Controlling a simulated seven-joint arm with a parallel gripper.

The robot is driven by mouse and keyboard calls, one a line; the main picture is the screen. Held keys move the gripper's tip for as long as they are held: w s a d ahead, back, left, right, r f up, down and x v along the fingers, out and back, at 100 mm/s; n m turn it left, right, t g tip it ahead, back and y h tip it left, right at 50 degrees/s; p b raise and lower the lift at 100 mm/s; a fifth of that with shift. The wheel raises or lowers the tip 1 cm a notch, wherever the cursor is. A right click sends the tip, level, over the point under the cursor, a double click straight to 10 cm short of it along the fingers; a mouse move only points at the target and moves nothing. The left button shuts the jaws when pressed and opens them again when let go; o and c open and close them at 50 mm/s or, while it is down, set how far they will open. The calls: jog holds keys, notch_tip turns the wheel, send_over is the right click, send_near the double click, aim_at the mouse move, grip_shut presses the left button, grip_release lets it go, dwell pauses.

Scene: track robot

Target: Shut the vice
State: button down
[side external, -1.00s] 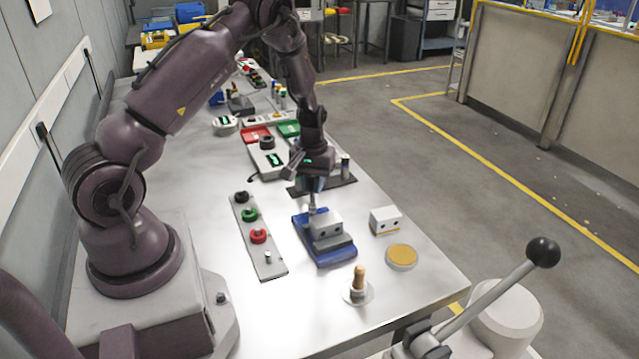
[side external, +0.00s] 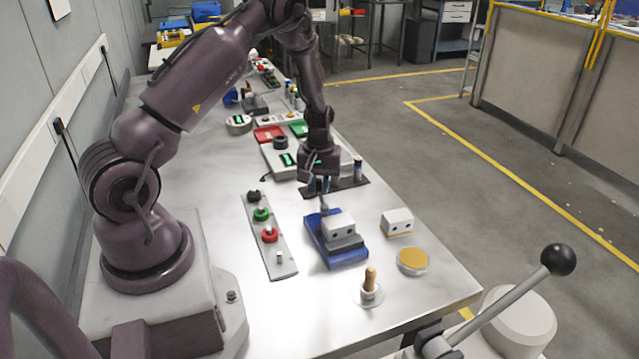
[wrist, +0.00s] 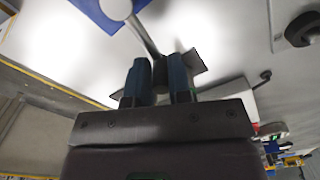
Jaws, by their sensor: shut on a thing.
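The vice has a blue base (side external: 349,259) and a light grey block with two dark holes (side external: 338,224) on top. It stands on the table in front of my arm. A thin grey rod (side external: 324,206) rises at its far end, just below my gripper (side external: 319,190). In the wrist view my gripper (wrist: 158,78) has its two blue fingers shut on a dark piece at the end of a grey rod (wrist: 142,32), which I take as the vice's handle. The rod leads to a pale round part (wrist: 116,8) by the blue base. The vice's inner gap is hard to see.
Left of the vice is a grey strip (side external: 283,262) with black, green and red knobs. On its right are a white block (side external: 397,221) and a round orange-topped tin (side external: 412,261). A wooden-handled piece (side external: 370,283) stands in front. A dark plate (side external: 352,183) lies behind.

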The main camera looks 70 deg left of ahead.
aim_at(318, 180)
jog(key=c, duration=1.2)
grip_release()
jog(key=shift+s, duration=0.35)
jog(key=shift+o, duration=0.5)
jog(key=shift+w, duration=0.15)
notch_tip(318, 180, up, 13)
jog(key=shift+f, duration=0.1)
